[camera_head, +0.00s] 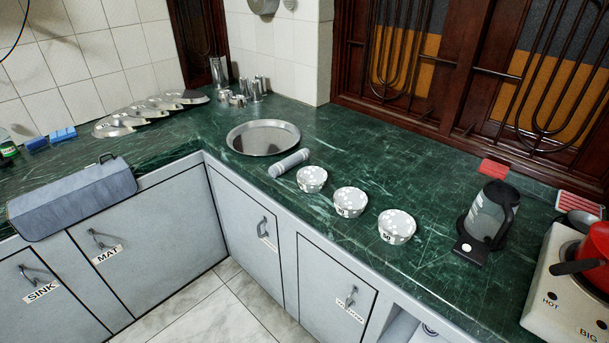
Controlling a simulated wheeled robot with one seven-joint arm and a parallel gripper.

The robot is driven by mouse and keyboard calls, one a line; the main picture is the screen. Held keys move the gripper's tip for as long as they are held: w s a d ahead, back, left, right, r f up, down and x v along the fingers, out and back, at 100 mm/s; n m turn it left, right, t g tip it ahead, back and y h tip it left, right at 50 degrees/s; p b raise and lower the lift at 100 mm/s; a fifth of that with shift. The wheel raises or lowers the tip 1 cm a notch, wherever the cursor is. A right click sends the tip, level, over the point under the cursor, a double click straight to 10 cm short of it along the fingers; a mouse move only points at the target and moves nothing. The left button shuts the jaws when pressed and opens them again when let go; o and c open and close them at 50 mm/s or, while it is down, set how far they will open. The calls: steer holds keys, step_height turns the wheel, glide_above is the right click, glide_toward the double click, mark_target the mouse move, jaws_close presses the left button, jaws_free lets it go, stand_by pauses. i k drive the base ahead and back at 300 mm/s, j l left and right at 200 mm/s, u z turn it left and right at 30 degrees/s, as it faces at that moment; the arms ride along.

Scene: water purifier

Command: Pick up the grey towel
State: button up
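A small grey rolled cylinder (289,163) lies on the green marble counter, between the round metal plate and the nearest white-dotted bowl. It looks like a rolled towel. A larger blue-grey, textured, boxy shape (72,197) sits over the front edge of the left counter, with a small black piece at its back. I cannot tell whether this is draped cloth or the front of a sink. Nothing touches the rolled cylinder from above. My gripper is not in view.
The metal plate (263,137) lies behind the cylinder. Dotted bowls (350,202) stand in a row to its right. Metal cups (237,97) stand in the back corner.

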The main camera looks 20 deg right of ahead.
mark_target(277, 169)
steer(key=i+j, duration=0.25)
steer(key=i+j+z, duration=0.1)
steer(key=i+j, duration=0.15)
steer(key=j, duration=0.25)
steer(key=i+j, duration=0.5)
steer(key=j, duration=0.25)
steer(key=i+j+z, duration=0.1)
steer(key=i+j, duration=0.15)
steer(key=j, duration=0.15)
steer(key=i+j, duration=0.25)
steer(key=j, duration=0.15)
steer(key=i+j+z, duration=0.1)
steer(key=i+j, duration=0.15)
steer(key=j, duration=0.15)
steer(key=i+j, duration=0.2)
steer(key=j, duration=0.25)
